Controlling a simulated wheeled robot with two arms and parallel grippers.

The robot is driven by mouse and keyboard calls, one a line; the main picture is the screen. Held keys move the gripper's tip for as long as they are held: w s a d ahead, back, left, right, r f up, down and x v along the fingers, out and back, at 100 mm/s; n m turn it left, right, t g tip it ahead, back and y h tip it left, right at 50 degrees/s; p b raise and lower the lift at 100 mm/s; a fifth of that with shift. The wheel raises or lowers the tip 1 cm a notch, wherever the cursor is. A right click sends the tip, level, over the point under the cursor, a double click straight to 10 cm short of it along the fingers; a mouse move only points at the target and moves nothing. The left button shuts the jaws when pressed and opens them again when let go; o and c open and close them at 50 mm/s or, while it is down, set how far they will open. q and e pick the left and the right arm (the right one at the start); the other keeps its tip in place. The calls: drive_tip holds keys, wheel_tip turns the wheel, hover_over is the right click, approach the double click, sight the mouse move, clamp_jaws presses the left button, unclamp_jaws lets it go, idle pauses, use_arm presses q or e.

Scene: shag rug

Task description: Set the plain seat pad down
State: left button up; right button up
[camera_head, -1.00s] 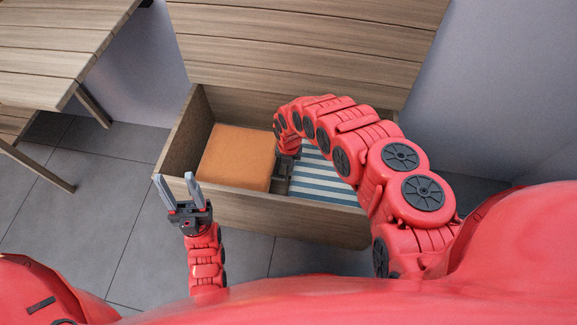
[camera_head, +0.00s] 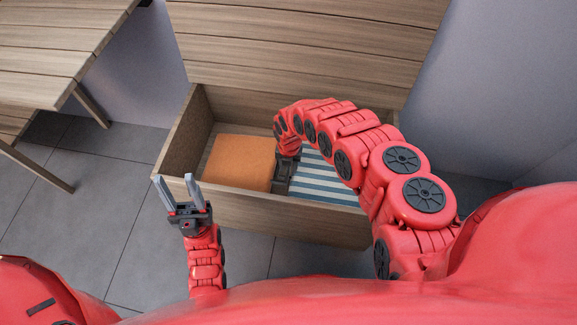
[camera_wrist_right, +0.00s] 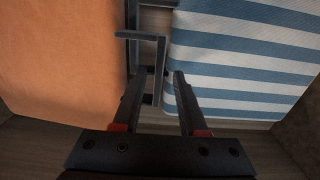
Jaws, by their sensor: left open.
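The plain orange seat pad (camera_head: 238,163) lies inside the wooden chest, in its left part, and appears to rest on the chest floor. It also fills the left of the right wrist view (camera_wrist_right: 60,60). My right gripper (camera_wrist_right: 159,76) is down in the chest at the pad's right edge. Its fingers are apart, with a thin grey handle (camera_wrist_right: 158,75) between them at the pad's side. In the head view the right fingertips are hidden. My left gripper (camera_head: 175,183) is open and empty, in front of the chest's left side.
A blue-and-white striped pad (camera_head: 325,180) lies in the chest's right part, right of my right gripper. The chest's front wall (camera_head: 270,215) stands before me and its raised lid (camera_head: 310,40) behind. A slatted wooden table (camera_head: 50,50) stands at left. Tiled floor (camera_head: 100,200) is clear.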

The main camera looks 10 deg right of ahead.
drive_tip(key=shift+r, duration=0.1)
wheel_tip(320, 180, up, 13)
drive_tip(key=p, duration=0.5)
drive_tip(key=shift+p, duration=0.3)
